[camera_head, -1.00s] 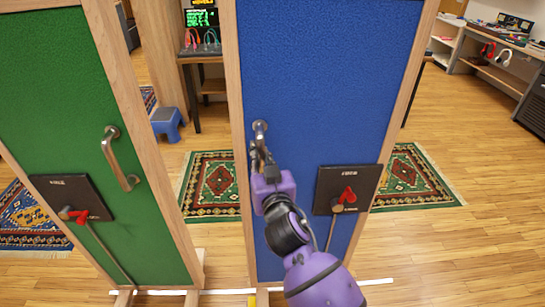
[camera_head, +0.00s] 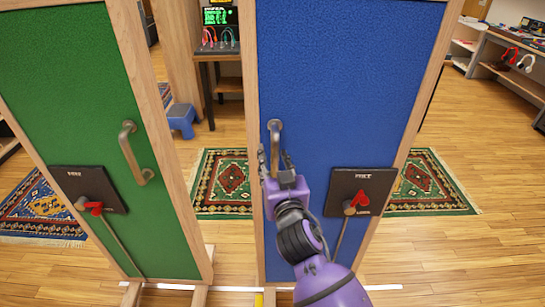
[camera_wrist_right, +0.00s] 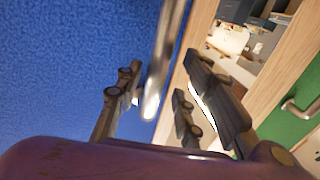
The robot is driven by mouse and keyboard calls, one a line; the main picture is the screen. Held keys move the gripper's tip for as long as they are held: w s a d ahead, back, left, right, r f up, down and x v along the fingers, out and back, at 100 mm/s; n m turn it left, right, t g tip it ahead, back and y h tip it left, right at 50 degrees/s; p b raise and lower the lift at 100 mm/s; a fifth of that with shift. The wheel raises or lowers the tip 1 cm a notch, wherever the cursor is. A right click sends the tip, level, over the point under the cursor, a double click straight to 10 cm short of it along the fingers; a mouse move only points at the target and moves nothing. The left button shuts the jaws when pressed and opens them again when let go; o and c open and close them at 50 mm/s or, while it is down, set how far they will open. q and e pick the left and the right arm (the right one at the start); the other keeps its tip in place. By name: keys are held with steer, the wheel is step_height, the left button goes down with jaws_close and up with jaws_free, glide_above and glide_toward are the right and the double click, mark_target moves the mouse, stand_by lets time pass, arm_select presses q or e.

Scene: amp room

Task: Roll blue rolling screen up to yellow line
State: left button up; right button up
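The blue rolling screen (camera_head: 345,90) stands upright in a wooden frame at the picture's centre. Its metal handle (camera_head: 274,138) is on the left side of the blue panel. My right gripper (camera_head: 275,160) is open at the handle's lower part. In the right wrist view, the handle (camera_wrist_right: 160,60) shows between the spread fingers, with the blue panel (camera_wrist_right: 60,70) at left; contact cannot be told. A small piece of yellow line (camera_head: 258,299) shows on the floor by the screen's lower left foot. My left gripper is out of view.
A green screen (camera_head: 70,80) with its own handle (camera_head: 134,155) stands close on the left. A black box with a red lever (camera_head: 362,198) sits low on the blue screen. A white line (camera_head: 385,287) crosses the floor. Patterned rugs lie behind; wood floor is open at right.

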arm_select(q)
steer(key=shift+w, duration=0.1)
arm_select(e)
steer(key=v, duration=1)
steer(key=shift+s, duration=0.25)
